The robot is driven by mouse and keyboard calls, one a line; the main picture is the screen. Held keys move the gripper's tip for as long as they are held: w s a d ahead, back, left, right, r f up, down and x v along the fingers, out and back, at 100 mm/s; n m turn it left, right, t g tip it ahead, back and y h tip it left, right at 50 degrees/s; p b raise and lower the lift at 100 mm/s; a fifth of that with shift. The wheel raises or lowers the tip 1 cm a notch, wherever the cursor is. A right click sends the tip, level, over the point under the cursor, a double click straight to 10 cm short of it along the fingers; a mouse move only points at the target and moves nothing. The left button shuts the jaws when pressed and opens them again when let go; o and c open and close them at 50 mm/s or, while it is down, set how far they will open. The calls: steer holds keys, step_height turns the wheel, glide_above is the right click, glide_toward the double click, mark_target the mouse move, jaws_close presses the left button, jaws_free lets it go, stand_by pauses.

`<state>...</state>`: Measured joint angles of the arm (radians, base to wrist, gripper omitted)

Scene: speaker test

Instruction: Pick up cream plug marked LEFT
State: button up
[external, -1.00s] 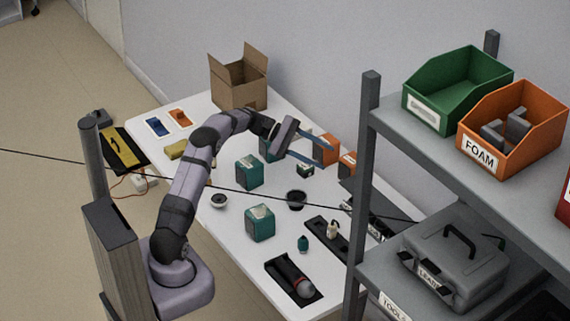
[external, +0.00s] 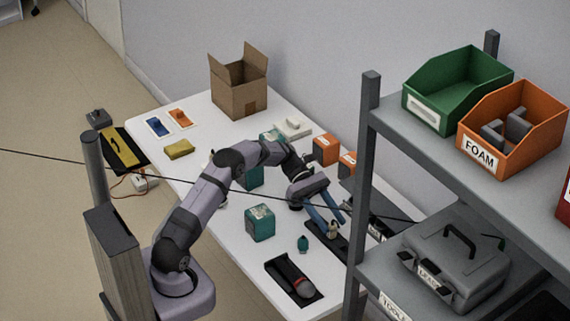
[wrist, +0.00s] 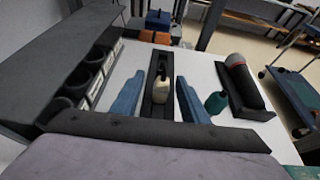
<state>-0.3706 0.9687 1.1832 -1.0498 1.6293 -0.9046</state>
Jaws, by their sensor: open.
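A small cream plug (external: 333,231) stands upright on a long black holder (external: 322,240) on the white table. In the wrist view the cream plug (wrist: 160,90) stands in the holder's channel, between my blue fingers. No LEFT marking can be read on it. My gripper (external: 335,222) is open, its fingers pointing down toward the plug. In the wrist view my gripper (wrist: 168,76) has a finger on either side of the plug, with gaps between. I cannot tell how far the tips are above the holder.
A small teal plug (external: 302,243) stands near the holder; it also shows in the wrist view (wrist: 216,102). A microphone (external: 304,287) lies in a black cradle. A teal box (external: 260,223) stands to the left. A grey shelf rack (external: 362,190) rises close on the right.

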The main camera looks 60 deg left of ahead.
mark_target(334, 229)
steer(key=shift+s+x, duration=0.1)
steer(key=shift+x, duration=1.2)
steer(key=shift+s+x, duration=0.15)
steer(key=shift+x, duration=1.1)
jaws_close()
